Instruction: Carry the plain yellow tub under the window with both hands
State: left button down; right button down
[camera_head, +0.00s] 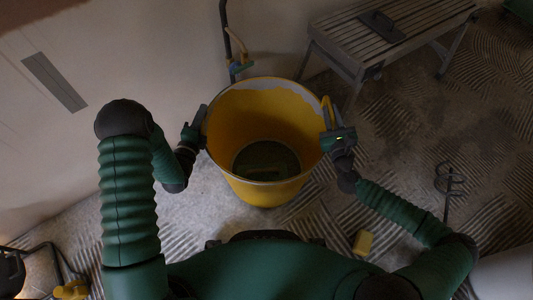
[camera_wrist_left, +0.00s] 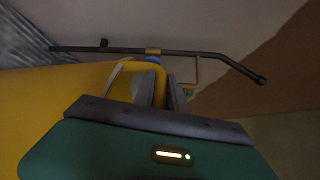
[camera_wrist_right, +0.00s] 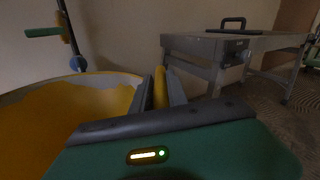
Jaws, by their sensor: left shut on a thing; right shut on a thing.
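The plain yellow tub (camera_head: 262,192) is in front of me, upright, with pale smears inside its rim and something dark at its bottom. My left gripper (camera_head: 201,124) is shut on its left side; in the left wrist view a yellow handle (camera_wrist_left: 135,66) of the tub meets the fingers (camera_wrist_left: 160,92). My right gripper (camera_head: 329,116) is shut on its right handle (camera_wrist_right: 160,87), which sits between the fingers in the right wrist view. I cannot tell whether the tub's base touches the floor. No window is clearly in view.
A slatted bench (camera_head: 395,38) with a dark trowel-like tool (camera_head: 382,26) stands at the back right. A thin pole (camera_head: 226,40) leans at the wall behind the tub. A yellow block (camera_head: 363,243) and a mixing whisk (camera_head: 448,182) are at the right on the floor.

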pick_arm(q)
jog(key=shift+s+f, duration=0.15)
jog(key=shift+f, duration=0.1)
pick_arm(e)
jog(key=shift+d+r, duration=0.1)
